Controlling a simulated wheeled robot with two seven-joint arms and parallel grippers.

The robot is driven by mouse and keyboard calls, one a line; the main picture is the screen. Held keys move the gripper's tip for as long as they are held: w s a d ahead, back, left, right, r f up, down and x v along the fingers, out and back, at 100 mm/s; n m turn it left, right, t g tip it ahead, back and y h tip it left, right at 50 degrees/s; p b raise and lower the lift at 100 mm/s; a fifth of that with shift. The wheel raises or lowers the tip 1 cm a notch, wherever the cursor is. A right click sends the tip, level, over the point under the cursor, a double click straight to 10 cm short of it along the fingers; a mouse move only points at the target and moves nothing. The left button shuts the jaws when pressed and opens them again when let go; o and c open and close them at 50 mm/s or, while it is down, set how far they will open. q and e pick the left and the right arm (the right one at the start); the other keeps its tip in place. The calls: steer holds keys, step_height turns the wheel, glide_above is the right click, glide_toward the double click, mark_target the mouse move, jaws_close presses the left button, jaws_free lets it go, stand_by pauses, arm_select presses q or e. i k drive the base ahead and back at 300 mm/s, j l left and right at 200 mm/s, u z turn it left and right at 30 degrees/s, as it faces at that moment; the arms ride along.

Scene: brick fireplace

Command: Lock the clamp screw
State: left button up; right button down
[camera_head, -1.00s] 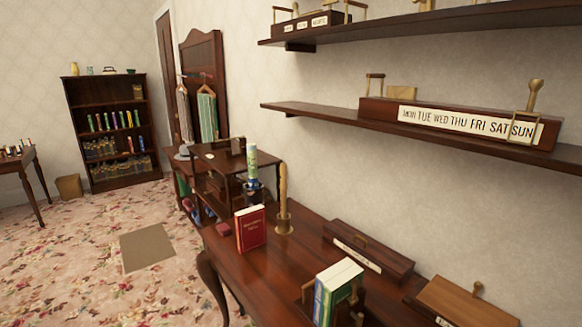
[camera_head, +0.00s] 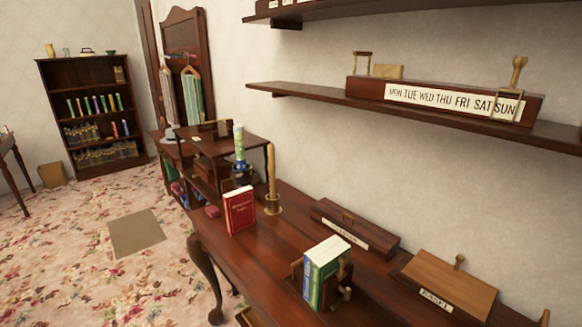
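On the dark wooden desk, several upright books (camera_head: 328,268) with green and blue spines and white page edges stand in a small wooden holder (camera_head: 297,270). A small tan turned knob (camera_head: 346,294) shows at the right side of these books, low near the desk top. It may be the clamp screw, but it is too small to tell whether it is locked. Neither of my grippers is in view.
The desk (camera_head: 255,250) also holds a red book (camera_head: 239,210), a candle in a brass holder (camera_head: 272,205), a dark labelled box (camera_head: 355,228) and a lighter-lidded box (camera_head: 450,282). A wall shelf (camera_head: 330,100) with a weekday rack overhangs it. Carpet at left is mostly open.

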mark_target(347, 292)
steer(key=k+j+z, duration=0.1)
steer(key=z, duration=0.25)
steer(key=k+z, duration=0.35)
steer(key=j+z, duration=0.1)
steer(key=z, duration=0.25)
steer(key=k, duration=0.05)
